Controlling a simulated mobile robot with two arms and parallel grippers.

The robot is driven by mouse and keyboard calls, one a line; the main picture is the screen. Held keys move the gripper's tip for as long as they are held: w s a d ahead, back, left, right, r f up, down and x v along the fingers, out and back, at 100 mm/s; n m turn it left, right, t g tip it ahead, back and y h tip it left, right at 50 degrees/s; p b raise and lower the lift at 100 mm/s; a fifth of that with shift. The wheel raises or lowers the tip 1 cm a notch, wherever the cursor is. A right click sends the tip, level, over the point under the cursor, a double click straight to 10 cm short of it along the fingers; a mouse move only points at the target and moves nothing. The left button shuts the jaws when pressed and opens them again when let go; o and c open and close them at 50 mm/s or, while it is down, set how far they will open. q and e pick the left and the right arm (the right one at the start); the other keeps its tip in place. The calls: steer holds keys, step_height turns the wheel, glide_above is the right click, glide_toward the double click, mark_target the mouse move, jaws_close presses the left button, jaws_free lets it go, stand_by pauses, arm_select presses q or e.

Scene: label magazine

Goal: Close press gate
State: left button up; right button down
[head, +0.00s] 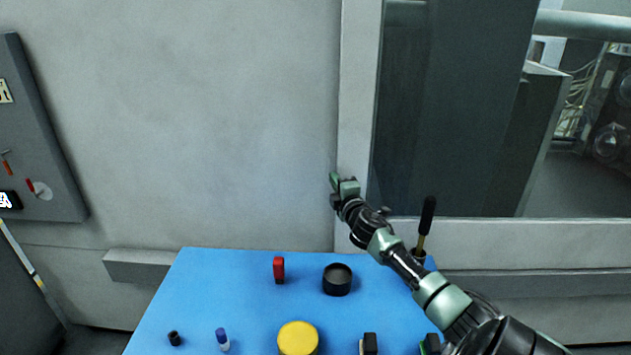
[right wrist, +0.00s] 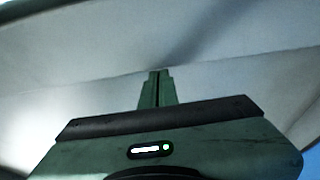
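My right gripper (head: 334,178) is raised in front of the pale wall, beside the light frame (head: 355,120) of a large opening or window. In the right wrist view its two green fingers (right wrist: 155,80) lie together with nothing visible between them. I cannot tell whether it touches the wall or frame. No part is clearly recognisable as a press gate; a tall dark grey panel (head: 450,100) stands behind the frame at the right. My left gripper is not in view.
A blue table (head: 225,290) below holds a red item (head: 279,268), a black round container (head: 337,280), a yellow round object (head: 298,338) and several small items. A black-handled tool (head: 427,217) stands upright at its right. A grey wall panel (head: 40,140) is at left.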

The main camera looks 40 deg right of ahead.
steer(key=shift+s+d, duration=1.6)
steer(key=shift+s, duration=0.05)
steer(key=shift+w+a, duration=0.1)
